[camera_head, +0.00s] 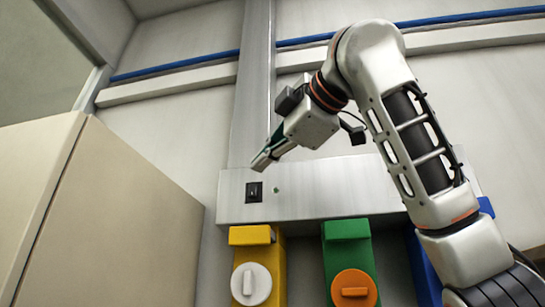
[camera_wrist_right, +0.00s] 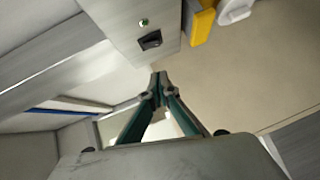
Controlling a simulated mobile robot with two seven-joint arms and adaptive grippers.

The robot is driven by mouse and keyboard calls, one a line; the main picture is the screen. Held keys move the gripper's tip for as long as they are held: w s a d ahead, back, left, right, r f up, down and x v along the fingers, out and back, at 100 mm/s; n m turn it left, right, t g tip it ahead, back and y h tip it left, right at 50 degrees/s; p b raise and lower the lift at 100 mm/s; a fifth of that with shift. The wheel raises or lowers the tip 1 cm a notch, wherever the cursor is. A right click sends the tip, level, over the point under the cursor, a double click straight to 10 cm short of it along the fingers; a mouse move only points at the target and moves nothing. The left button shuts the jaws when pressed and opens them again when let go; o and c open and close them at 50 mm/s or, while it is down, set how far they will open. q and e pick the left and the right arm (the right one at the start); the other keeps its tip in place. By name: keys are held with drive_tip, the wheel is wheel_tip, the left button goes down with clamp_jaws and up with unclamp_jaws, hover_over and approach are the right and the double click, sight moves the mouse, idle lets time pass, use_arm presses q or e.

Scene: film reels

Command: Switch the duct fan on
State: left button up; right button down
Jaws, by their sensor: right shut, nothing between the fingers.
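A black rocker switch (camera_head: 254,192) sits on the left part of a grey metal panel (camera_head: 330,190) on the wall. A small green dot, like an indicator light (camera_head: 276,190), is just right of it; I cannot tell if it is lit. My right gripper (camera_head: 262,161) is shut and empty, its fingertips just above the switch in the head view. In the right wrist view the shut fingertips (camera_wrist_right: 158,86) appear apart from the switch (camera_wrist_right: 151,40) and the green dot (camera_wrist_right: 143,23). The switch's rocker position is too small to tell. My left gripper is out of view.
A vertical metal duct (camera_head: 252,90) rises behind the panel. Below hang a yellow unit (camera_head: 251,236) with a white knob (camera_head: 251,284) and a green unit (camera_head: 346,242) with an orange knob (camera_head: 354,290). A beige cabinet (camera_head: 120,220) stands left. A blue pipe (camera_head: 180,64) crosses the wall.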

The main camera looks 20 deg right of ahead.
sight(256, 184)
drive_tip(key=w+p, duration=0.1)
drive_tip(key=w, duration=0.1)
drive_tip(key=w+f, duration=0.1)
drive_tip(key=w, duration=0.2)
drive_tip(key=w+d+p, duration=0.1)
drive_tip(key=w, duration=0.1)
drive_tip(key=shift+w+f+p, duration=0.15)
drive_tip(key=shift+w+p, duration=0.1)
drive_tip(key=shift+p, duration=0.1)
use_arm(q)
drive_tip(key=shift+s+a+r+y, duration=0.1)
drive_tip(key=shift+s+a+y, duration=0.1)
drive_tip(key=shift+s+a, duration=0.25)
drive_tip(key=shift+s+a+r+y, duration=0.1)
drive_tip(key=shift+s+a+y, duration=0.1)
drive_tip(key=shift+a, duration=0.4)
use_arm(e)
drive_tip(key=shift+w+d+f, duration=0.1)
drive_tip(key=shift+w, duration=0.1)
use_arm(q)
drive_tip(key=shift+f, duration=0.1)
